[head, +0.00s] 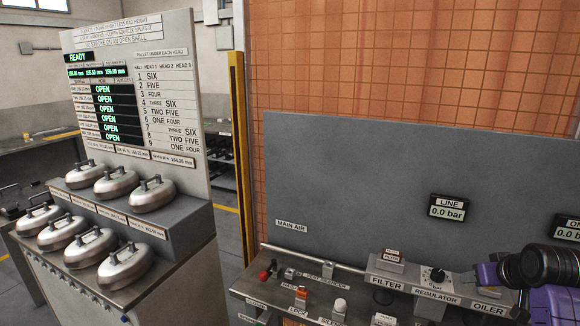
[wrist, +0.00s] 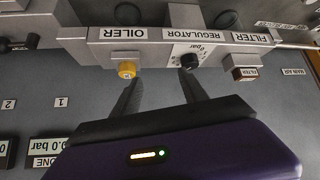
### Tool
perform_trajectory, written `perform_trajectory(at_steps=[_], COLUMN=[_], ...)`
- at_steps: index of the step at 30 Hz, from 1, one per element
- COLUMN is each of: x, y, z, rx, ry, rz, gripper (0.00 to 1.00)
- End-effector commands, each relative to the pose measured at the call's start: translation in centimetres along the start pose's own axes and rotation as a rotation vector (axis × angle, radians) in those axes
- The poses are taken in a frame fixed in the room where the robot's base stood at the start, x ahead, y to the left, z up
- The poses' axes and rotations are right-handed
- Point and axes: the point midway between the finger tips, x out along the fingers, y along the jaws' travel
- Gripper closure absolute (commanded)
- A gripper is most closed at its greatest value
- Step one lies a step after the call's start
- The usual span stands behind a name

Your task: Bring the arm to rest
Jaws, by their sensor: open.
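My arm shows at the lower right edge of the head view, in purple and black, in front of the oiler end of the main air station. In the wrist view my gripper (wrist: 160,88) has its two dark fingers apart, with nothing between them. That view is upside down. The fingers point toward the unit with the oiler label, the black regulator knob (wrist: 190,61) and the filter. A yellow cap (wrist: 126,70) is near one fingertip. I cannot tell whether either finger touches anything. The fingertips are not clear in the head view.
The grey main air panel (head: 360,180) has a LINE gauge (head: 448,207) reading 0.0 bar. The regulator (head: 436,277), red knob (head: 265,275) and lock are on the shelf below. At left, several lidded metal pots (head: 126,268) stand under a READY board (head: 130,90). Orange mesh (head: 400,60) is behind.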

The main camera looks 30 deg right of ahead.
Motion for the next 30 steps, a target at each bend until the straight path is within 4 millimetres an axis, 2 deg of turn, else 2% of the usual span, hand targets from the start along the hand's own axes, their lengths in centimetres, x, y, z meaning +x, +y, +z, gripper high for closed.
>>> perform_trajectory(at_steps=[5, 11, 15, 21, 30], x=[0.0, -2.3, -5.0, -9.9, -18.9], y=[-4.7, -11.0, -15.0, -19.6, -23.8], z=[-0.8, 1.5, 4.5, 9.8, 18.1], rx=[0.055, 0.109, 0.132, 0.141, 0.094], ry=[0.269, 0.5, 0.614, 0.728, 0.813], rz=[-0.007, -0.041, -0.072, -0.122, -0.221], gripper=[0.49, 0.49, 0.49, 0.49, 0.49])
